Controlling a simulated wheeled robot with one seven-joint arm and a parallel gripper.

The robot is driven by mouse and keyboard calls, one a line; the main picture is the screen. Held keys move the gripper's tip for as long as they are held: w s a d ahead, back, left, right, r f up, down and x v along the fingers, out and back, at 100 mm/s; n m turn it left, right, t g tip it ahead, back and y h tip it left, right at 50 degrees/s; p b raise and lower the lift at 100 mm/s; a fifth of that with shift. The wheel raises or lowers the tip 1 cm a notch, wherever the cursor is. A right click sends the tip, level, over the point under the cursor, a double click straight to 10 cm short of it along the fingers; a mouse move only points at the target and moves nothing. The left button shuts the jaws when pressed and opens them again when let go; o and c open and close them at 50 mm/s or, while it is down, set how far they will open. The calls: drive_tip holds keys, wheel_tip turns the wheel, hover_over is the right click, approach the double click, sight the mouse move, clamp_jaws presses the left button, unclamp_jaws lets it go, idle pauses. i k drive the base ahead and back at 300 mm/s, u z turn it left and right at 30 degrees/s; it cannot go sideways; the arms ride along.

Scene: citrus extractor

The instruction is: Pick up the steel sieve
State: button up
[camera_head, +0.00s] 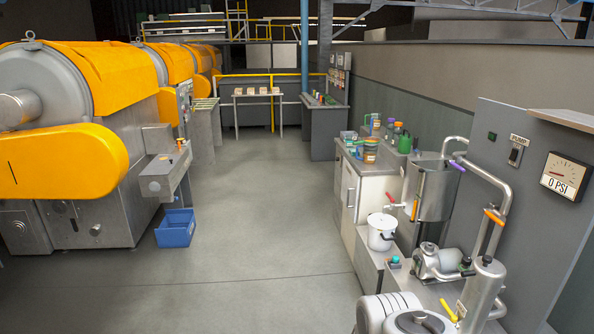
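I cannot make out a steel sieve for certain in the head view. Small items on the far tables and the counter are too small to tell apart.
Orange-and-steel machines (70,165) line the left, with a sink (157,187) and blue crate (175,228) beside them. At right stand a cabinet (350,209), a white pot (381,233), a steel tank (430,188) and pipes. A work table (258,95) stands far back. The middle floor is clear.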

sight(365, 144)
drive_tip(key=z, duration=0.1)
drive_tip(key=i, duration=4.35)
drive_tip(key=u, duration=0.1)
